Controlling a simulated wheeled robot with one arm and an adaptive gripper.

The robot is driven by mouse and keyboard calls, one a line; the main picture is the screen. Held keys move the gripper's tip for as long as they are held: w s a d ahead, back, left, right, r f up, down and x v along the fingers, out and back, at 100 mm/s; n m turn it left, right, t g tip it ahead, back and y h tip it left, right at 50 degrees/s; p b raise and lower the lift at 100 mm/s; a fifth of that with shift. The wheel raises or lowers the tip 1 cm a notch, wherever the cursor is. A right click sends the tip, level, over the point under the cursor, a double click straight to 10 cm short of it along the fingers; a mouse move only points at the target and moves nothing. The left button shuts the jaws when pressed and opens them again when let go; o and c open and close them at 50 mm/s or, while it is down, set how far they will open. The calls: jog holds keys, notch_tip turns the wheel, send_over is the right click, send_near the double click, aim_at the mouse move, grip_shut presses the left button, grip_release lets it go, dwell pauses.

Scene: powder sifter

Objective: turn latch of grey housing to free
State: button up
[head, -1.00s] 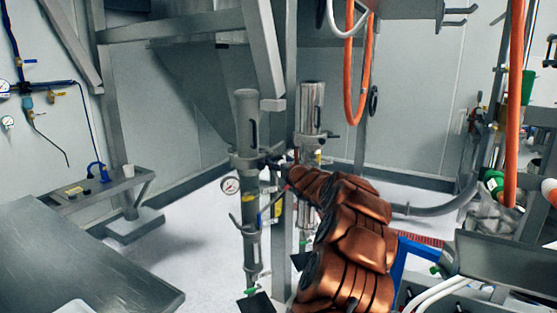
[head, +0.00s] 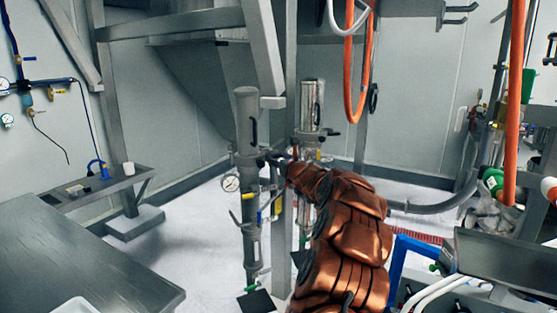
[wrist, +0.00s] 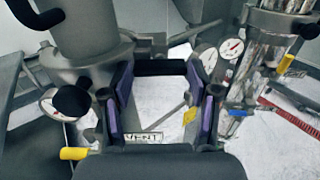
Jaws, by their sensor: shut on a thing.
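The grey housing (head: 246,125) is a tall upright cylinder left of my arm in the head view. Its wide collar and lower body fill the left of the wrist view (wrist: 85,30). My gripper (head: 275,160) is at the right side of the collar, small and partly hidden by my copper arm. In the wrist view, my gripper (wrist: 160,78) has its purple-padded fingers on both sides of a dark bar (wrist: 160,67), which looks like the latch. The bar spans the gap between the fingertips. Where it joins the housing is not clear.
A second clear-topped cylinder (head: 311,105) stands close on the right. A pressure gauge (head: 230,183) juts from the housing's left. A steel table (head: 80,260) lies at lower left. Open floor (head: 185,230) lies between table and housing.

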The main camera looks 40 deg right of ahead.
jog(key=shift+f+n+b, duration=0.1)
jog(key=shift+n+b, duration=0.3)
jog(key=shift+b, duration=0.15)
jog(key=shift+a+n, duration=0.1)
jog(key=shift+n, duration=0.2)
jog(key=n+b, duration=0.2)
jog(key=b, duration=0.1)
jog(key=shift+f+n, duration=0.1)
jog(key=shift+n, duration=0.3)
jog(key=shift+n+b, duration=5.95)
jog(key=shift+n, duration=0.85)
